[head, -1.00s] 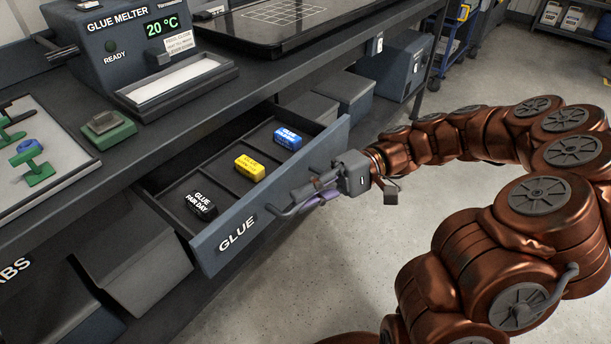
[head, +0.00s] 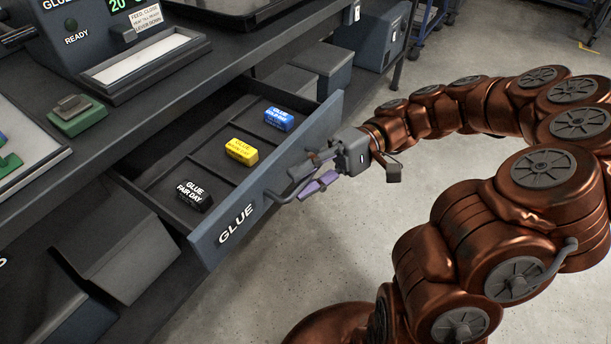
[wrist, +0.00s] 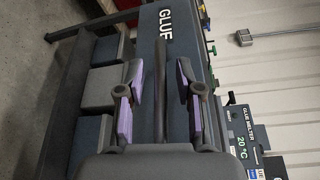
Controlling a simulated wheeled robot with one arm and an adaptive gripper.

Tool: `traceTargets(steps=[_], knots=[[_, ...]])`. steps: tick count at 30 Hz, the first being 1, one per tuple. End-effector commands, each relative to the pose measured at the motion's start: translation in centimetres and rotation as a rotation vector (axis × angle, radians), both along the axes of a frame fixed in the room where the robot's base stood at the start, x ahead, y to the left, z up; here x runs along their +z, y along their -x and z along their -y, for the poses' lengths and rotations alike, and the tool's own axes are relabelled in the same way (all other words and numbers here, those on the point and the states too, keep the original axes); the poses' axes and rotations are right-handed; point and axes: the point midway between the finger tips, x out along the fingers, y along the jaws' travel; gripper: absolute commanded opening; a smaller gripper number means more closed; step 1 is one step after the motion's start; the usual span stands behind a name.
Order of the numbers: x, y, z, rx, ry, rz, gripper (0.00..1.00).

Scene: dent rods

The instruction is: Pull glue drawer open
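The glue drawer (head: 228,222) is pulled well out from under the bench, its inside in plain view. Its grey bar handle (head: 284,196) sticks out from the front panel. It holds a black block (head: 194,195), a yellow block (head: 241,151) and a blue block (head: 279,119), each in its own compartment. My gripper (head: 312,174) is at the handle with its fingers spread. In the wrist view the purple-padded fingers (wrist: 158,85) stand apart on either side of the handle bar (wrist: 160,62), with gaps showing. The drawer front with its label (wrist: 168,28) lies beyond.
The glue melter (head: 135,50) stands on the bench top above the drawer. Grey bins (head: 120,245) sit below and left of the drawer, others (head: 318,66) behind it. Open floor (head: 300,270) lies in front.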

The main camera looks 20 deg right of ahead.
Motion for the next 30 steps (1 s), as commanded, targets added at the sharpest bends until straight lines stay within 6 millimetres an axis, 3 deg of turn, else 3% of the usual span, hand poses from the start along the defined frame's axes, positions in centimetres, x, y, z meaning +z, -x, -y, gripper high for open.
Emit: traceTargets(steps=[14,30], knots=[[0.1,-0.2,0.5,0.002,-0.002,-0.001,0.37],[0.5,-2.1,6.1,-0.001,0.0,0.0,0.37]])
